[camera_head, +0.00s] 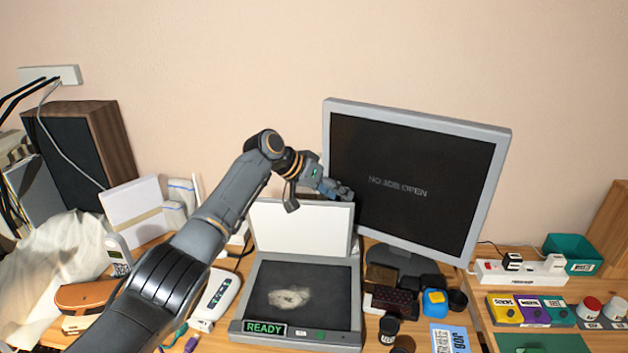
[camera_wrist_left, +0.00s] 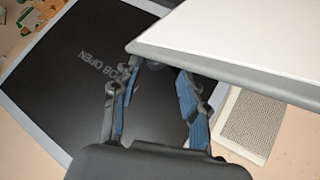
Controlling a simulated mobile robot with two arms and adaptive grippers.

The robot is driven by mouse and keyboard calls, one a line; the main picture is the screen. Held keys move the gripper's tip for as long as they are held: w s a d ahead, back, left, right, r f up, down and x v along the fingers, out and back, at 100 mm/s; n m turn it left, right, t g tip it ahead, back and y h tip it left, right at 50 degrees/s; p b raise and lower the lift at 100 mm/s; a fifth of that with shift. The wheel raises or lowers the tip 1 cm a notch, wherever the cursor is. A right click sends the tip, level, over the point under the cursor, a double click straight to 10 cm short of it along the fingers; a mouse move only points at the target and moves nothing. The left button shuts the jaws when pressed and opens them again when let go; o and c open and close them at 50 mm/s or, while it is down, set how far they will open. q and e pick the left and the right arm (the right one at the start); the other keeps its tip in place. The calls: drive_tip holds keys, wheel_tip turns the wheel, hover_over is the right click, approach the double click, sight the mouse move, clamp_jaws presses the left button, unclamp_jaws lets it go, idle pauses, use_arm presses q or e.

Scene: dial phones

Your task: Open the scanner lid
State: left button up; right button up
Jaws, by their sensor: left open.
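The scanner (camera_head: 302,295) stands on the desk in the head view, with a dark glass bed and a green "READY" label at its front. Its lid (camera_head: 302,228) is raised and stands up at the back, its white inner side showing. My left gripper (camera_head: 342,190) is at the lid's top right corner, in front of the monitor's left edge. In the left wrist view the lid (camera_wrist_left: 250,40) crosses above the open blue-padded fingers (camera_wrist_left: 155,95). Its edge lies close to the fingertips; I cannot tell whether they touch. A whitish patch lies on the scanner bed. My right gripper is not in view.
A monitor (camera_head: 415,180) stands right behind the scanner. A white handheld device (camera_head: 217,293) lies to the left. Small jars and boxes (camera_head: 435,302) crowd the right side. A dark speaker (camera_head: 85,150) stands at the far left. The air above the scanner bed is clear.

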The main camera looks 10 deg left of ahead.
use_arm(q)
drive_tip(key=v, duration=1)
drive_tip(key=shift+a, duration=0.2)
drive_tip(key=shift+f, duration=0.15)
